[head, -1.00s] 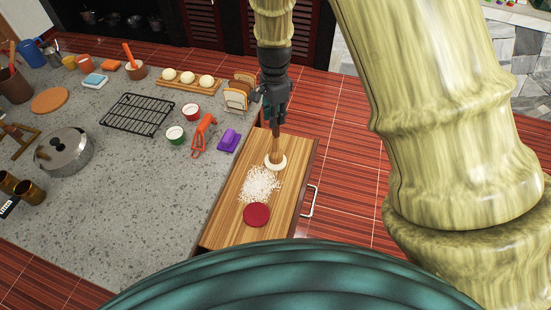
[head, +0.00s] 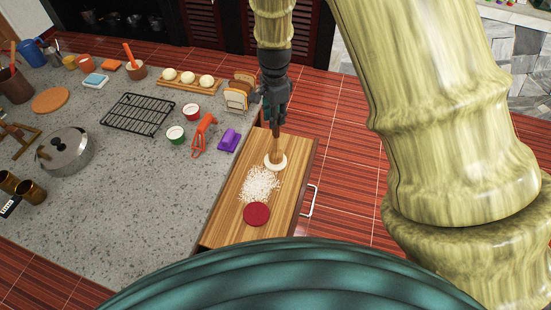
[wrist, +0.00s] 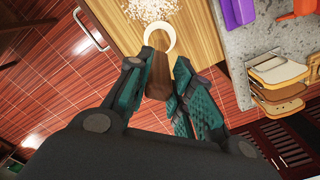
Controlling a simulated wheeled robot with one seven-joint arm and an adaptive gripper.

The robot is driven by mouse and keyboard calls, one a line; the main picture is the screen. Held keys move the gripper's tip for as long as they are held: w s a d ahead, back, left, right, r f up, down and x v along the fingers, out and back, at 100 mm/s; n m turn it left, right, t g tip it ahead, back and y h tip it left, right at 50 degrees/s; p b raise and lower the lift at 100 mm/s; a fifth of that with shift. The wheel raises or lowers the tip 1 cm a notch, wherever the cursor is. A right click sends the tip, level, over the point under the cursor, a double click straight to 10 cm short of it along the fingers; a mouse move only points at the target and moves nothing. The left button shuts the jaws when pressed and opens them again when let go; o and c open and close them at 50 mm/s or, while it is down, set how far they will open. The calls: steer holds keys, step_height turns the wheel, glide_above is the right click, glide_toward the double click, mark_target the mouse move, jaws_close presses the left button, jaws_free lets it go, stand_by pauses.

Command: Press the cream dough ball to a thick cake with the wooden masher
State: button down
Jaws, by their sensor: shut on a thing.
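My gripper (head: 277,117) is shut on the upright wooden masher (head: 275,148) above the far part of the wooden board (head: 233,228). The masher's handle also shows between my fingers in the wrist view (wrist: 158,78). Its lower end is on the cream dough (head: 283,165), which shows as a pale, flat, round rim around the masher's foot. The dough also shows in the wrist view (wrist: 167,30). The masher hides the dough's middle, and I cannot tell how thick the dough is.
White crumbs or flour (head: 260,185) and a dark red disc (head: 256,214) lie nearer on the board. A purple object (head: 229,139), an orange-handled tool (head: 204,135) and a bread rack (head: 238,93) stand left of the board. A metal handle (head: 309,201) sticks out at its right.

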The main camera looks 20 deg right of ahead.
steer(key=shift+r+p, duration=0.5)
steer(key=shift+r, duration=0.15)
steer(key=shift+r+p, duration=1.95)
steer(key=shift+r, duration=0.85)
